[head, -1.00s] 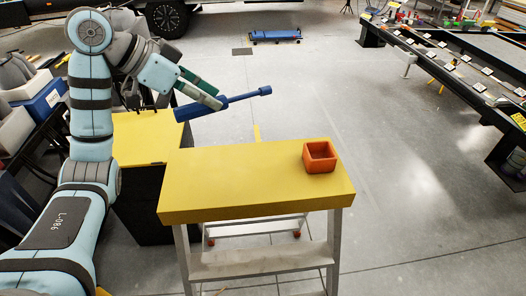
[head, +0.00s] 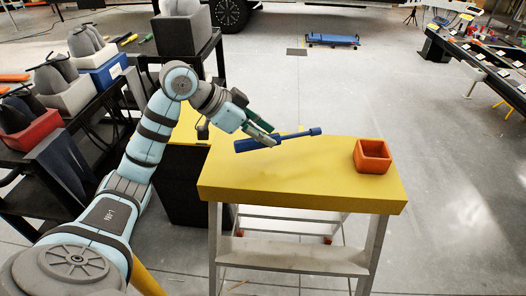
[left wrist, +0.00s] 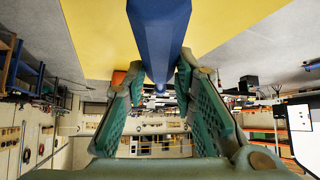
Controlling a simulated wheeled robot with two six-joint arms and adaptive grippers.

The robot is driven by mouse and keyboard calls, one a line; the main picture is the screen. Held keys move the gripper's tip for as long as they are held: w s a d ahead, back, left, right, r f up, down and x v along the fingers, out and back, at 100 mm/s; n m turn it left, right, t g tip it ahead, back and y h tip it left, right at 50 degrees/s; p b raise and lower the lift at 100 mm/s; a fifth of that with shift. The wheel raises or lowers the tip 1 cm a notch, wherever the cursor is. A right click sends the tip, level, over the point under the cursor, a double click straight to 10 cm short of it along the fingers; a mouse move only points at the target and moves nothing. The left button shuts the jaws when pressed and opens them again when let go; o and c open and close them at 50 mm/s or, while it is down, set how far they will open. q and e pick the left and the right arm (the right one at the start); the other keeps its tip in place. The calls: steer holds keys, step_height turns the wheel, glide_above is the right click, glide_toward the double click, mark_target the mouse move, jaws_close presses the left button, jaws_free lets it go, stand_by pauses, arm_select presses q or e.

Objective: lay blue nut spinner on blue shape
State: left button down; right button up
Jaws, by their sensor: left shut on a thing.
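The blue nut spinner (head: 278,140) has a thick handle at the left and a thin shaft ending in a small head at the right. My left gripper (head: 270,135) is shut on its handle and holds it over the back left part of the yellow tabletop (head: 300,178). Whether it touches the top is not clear. In the left wrist view the blue handle (left wrist: 160,35) sits between the green-padded fingers. No blue shape can be made out on the visible part of the tabletop. My right gripper is not in view.
An orange open box (head: 372,156) stands at the right on the tabletop. A dark shelf cart with grey bins, a red bin (head: 28,135) and a blue bin (head: 106,72) is at the left. A blue creeper (head: 333,40) lies on the floor far behind.

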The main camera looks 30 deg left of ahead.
mark_target(263, 149)
arm_select(q)
steer(key=shift+s+f, duration=0.1)
steer(key=shift+f, duration=0.25)
step_height(263, 149, down, 4)
steer(key=shift+r+b, duration=0.1)
steer(key=shift+b, duration=0.3)
steer(key=c, duration=1.3)
jaws_free()
